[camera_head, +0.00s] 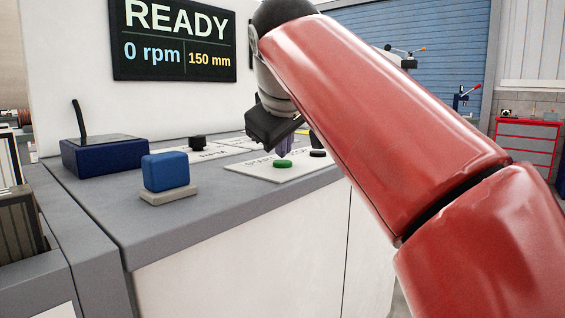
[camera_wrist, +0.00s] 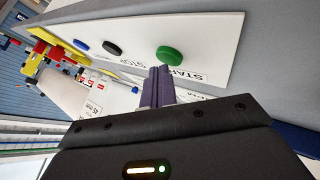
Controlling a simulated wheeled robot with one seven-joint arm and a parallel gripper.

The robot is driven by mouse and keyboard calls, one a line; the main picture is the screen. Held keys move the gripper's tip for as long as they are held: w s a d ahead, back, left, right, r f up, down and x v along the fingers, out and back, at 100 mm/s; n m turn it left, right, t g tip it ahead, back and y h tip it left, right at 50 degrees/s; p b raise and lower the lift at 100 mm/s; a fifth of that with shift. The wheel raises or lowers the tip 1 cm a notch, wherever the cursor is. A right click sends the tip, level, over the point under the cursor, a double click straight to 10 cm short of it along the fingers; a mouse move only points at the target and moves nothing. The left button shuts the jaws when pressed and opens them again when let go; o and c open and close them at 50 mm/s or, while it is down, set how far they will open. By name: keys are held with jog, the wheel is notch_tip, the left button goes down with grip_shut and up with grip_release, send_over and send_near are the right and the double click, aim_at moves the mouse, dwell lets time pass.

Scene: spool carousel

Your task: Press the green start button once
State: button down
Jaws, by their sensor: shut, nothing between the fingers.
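The green start button (camera_head: 283,163) sits on a white label plate on the grey console top. It also shows in the wrist view (camera_wrist: 169,54), beside the printed word START. My gripper (camera_head: 286,145) is over the plate, close to the green button; its fingers (camera_wrist: 158,70) are together and hold nothing. In the wrist view the fingertips appear just beside the button. Whether they touch it I cannot tell. A black button (camera_wrist: 113,48) by the word STOP is next to the green one and also shows in the head view (camera_head: 318,153).
A blue block (camera_head: 166,171) on a pale base and a dark blue box (camera_head: 104,155) with a lever stand left on the console. A black knob (camera_head: 198,142) is behind. A screen (camera_head: 175,40) reads READY, 0 rpm, 150 mm. A blue button (camera_wrist: 81,45) lies beyond the black one.

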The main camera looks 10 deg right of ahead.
aim_at(283, 163)
jog(key=shift+f, duration=0.4)
dwell(0.6)
jog(key=shift+r, duration=0.15)
jog(key=shift+r+p, duration=0.7)
notch_tip(283, 163, up, 5)
jog(key=p, duration=0.5)
dwell(0.5)
